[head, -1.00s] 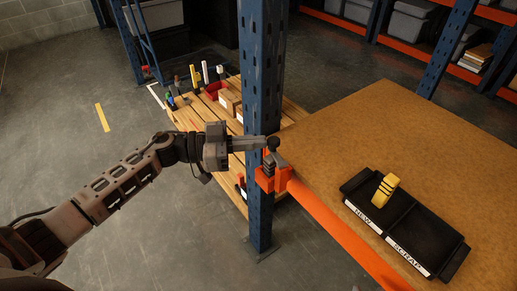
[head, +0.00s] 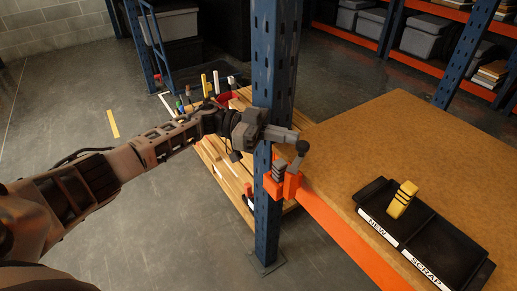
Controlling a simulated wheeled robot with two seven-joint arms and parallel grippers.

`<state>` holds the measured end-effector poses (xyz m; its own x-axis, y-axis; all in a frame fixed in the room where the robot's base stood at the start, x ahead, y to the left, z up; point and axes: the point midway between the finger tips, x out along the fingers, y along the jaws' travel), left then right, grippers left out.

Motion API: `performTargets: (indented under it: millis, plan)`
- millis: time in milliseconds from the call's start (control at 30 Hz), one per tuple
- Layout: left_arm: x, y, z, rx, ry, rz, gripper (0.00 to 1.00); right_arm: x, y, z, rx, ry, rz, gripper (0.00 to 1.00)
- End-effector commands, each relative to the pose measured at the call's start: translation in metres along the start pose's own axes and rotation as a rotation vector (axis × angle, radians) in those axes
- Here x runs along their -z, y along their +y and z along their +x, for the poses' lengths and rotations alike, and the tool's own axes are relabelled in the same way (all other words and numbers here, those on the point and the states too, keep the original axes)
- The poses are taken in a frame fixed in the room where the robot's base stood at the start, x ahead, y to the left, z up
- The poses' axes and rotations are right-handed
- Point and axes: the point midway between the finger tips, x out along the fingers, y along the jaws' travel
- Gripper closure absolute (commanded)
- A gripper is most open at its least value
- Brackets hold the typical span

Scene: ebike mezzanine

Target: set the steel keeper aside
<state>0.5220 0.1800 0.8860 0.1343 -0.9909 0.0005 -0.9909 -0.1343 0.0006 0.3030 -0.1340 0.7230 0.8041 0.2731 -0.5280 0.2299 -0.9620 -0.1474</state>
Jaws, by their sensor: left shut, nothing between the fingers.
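A grey ribbed metal piece (head: 279,171), which looks like the steel keeper, sits at the orange beam end bracket (head: 283,188) against the blue upright. A dark round knob (head: 302,147) on a short stem stands just above and to the right of it. My left gripper (head: 296,136) reaches in from the left across the upright. It is shut and empty, with its tips close to the knob; I cannot tell whether they touch it. A black tray (head: 371,194) has compartments labelled NEW and SCRAP. A yellow black-striped piece (head: 402,199) stands in NEW; SCRAP looks empty. My right gripper is out of view.
The blue upright (head: 268,215) stands directly beside my left gripper. The brown shelf board (head: 400,135) is mostly clear, edged by an orange beam (head: 340,233). Behind is a wooden pallet surface (head: 222,165) with bottles and a red bin.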

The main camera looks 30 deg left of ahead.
Motion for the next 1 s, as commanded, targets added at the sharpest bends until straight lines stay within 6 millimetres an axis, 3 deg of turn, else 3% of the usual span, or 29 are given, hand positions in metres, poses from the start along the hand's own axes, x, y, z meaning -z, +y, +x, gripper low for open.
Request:
performTargets:
  millis: [800,1000]
  plan:
    - [0.0,-0.003,0.006,0.001,0.0,0.001,1.0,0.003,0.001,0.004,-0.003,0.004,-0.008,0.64]
    - [-0.003,-0.008,-0.011,0.009,-0.002,0.001,1.0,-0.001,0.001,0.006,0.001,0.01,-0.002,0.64]
